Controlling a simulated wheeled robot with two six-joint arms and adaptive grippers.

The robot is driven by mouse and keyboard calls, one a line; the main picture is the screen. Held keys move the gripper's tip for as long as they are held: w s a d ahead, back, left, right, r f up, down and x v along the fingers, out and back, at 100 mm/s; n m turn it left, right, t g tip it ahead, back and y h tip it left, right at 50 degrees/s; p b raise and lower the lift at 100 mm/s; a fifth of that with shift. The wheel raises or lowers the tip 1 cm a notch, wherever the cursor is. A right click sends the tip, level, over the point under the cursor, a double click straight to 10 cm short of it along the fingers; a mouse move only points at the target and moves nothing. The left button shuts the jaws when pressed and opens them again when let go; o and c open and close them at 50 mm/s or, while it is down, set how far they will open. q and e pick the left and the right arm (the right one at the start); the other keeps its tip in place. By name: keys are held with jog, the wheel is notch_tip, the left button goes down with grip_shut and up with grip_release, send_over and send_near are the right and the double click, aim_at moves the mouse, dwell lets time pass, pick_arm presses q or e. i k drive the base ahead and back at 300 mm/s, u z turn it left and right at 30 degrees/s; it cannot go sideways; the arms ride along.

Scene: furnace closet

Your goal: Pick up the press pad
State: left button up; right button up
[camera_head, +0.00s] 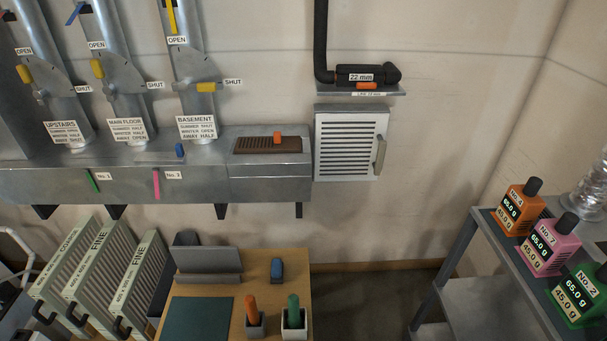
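No thing in view is labelled as the press pad, and I cannot tell for sure which one it is. A small blue block (277,270) with a darker part stands at the back right of the wooden table (260,291); it may be the pad. A flat dark green mat (199,320) lies at the table's front left. An orange-handled tool (251,307) and a green-handled tool (293,309) stand upright in small holders at the front. Neither of my grippers shows in this view.
A grey metal stand (207,263) is at the table's back left. Filter panels (70,265) lean left of it. Orange (519,208), pink (551,245) and green (582,294) bottles stand on the right shelf unit. The duct (130,185) and vent door (345,145) are behind.

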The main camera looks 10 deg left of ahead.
aim_at(277, 276)
jog(key=z, duration=0.5)
jog(key=k, duration=1.15)
jog(key=u, duration=1.65)
jog(key=i, duration=0.5)
